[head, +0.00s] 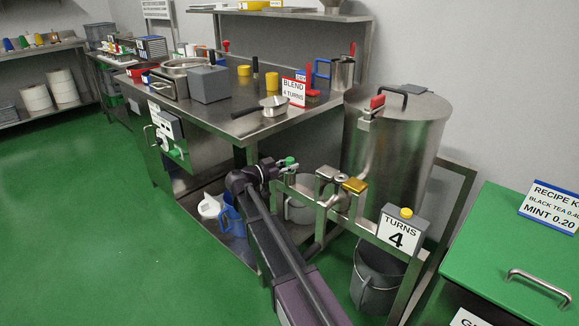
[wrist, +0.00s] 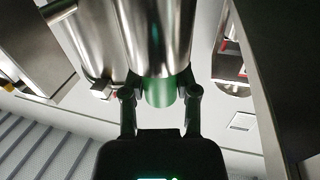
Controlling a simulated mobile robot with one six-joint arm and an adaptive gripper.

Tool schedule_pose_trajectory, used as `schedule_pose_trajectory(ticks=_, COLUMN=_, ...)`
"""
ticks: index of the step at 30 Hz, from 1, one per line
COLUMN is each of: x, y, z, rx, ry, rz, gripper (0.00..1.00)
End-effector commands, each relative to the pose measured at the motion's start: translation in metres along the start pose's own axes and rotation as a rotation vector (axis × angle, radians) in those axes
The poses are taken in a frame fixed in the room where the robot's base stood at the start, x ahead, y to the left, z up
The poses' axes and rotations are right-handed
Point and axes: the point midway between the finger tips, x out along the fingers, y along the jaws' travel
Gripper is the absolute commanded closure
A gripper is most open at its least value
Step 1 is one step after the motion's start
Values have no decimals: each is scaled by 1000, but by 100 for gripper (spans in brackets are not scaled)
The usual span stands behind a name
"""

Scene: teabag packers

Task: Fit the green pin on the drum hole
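The green pin shows as a small green end (head: 289,161) at the tip of my gripper (head: 282,168) in the head view. In the wrist view a green cylinder (wrist: 160,92) sits between the two fingertips of my gripper (wrist: 161,91), which appear closed on its sides. A shiny metal cylinder (wrist: 160,40) lies just beyond it; I cannot tell whether they touch. The large steel drum (head: 395,140) stands right of my gripper on a metal frame. I cannot make out the drum hole.
A steel bench (head: 235,118) with pots and boxes stands behind my arm. A brass-coloured block (head: 354,185) and a "TURNS 4" sign (head: 400,233) are on the drum's frame. A grey bucket (head: 376,285) stands below. The green floor (head: 70,220) at left is clear.

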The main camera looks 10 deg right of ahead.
Motion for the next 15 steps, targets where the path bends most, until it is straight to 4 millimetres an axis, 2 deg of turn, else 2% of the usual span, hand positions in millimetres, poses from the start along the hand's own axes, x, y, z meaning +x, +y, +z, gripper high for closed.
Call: schedule_pose_trajectory(ticks=15, x=-1, y=0, z=-3, rx=0, ry=0, rz=-1, gripper=100)
